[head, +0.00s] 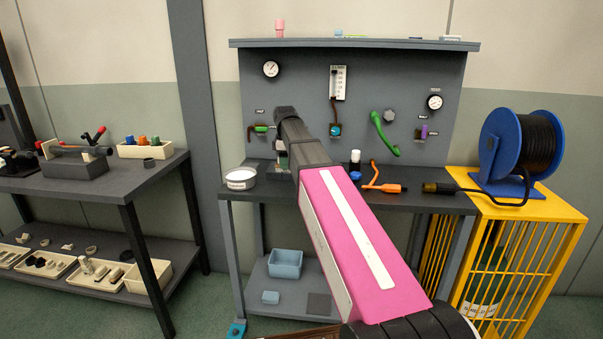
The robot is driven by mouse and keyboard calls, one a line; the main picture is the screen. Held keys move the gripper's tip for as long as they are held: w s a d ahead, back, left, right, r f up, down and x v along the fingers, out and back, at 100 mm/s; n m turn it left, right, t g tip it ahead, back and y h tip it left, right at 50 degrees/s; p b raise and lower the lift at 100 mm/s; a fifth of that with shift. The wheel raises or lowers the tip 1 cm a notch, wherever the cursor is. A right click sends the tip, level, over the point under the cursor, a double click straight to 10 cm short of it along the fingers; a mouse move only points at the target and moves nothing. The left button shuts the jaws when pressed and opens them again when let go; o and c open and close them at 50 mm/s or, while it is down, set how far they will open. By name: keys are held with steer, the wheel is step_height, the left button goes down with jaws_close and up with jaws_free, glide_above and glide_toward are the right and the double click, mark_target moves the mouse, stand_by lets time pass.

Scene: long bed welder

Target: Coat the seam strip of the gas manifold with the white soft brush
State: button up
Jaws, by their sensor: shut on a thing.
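My gripper (281,155) is at the far end of my pink and black arm, pointing down over the left part of the grey bench top. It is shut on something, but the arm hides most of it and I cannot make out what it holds. I cannot pick out the white soft brush. The gas manifold appears to be the dark grey panel (300,100) behind the bench, with gauges, a flow tube and coloured valves. Its seam strip cannot be made out; my arm covers part of the panel and bench.
A blue hose reel (500,150) sits on a yellow cage (535,205). A side table (110,172) stands left.

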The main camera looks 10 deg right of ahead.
mark_target(272, 170)
steer(key=shift+a, duration=0.15)
steer(key=shift+w+a, duration=0.25)
steer(key=shift+a, duration=0.45)
steer(key=shift+w+a, duration=0.25)
steer(key=shift+a, duration=0.45)
steer(key=shift+w+a, duration=0.25)
steer(key=shift+a, duration=0.45)
steer(key=shift+a, duration=0.1)
steer(key=shift+w+a, duration=0.15)
steer(key=shift+a, duration=0.25)
steer(key=shift+s+d, duration=0.25)
steer(key=shift+d, duration=0.45)
steer(key=shift+s+d, duration=0.2)
steer(key=shift+d, duration=0.55)
steer(key=shift+s+d, duration=0.25)
steer(key=shift+d, duration=0.45)
steer(key=shift+d, duration=0.15)
steer(key=shift+s+d, duration=0.25)
steer(key=shift+d, duration=0.4)
steer(key=shift+s+d, duration=0.2)
steer(key=shift+d, duration=0.5)
steer(key=shift+s+d, duration=0.25)
steer(key=shift+d, duration=0.4)
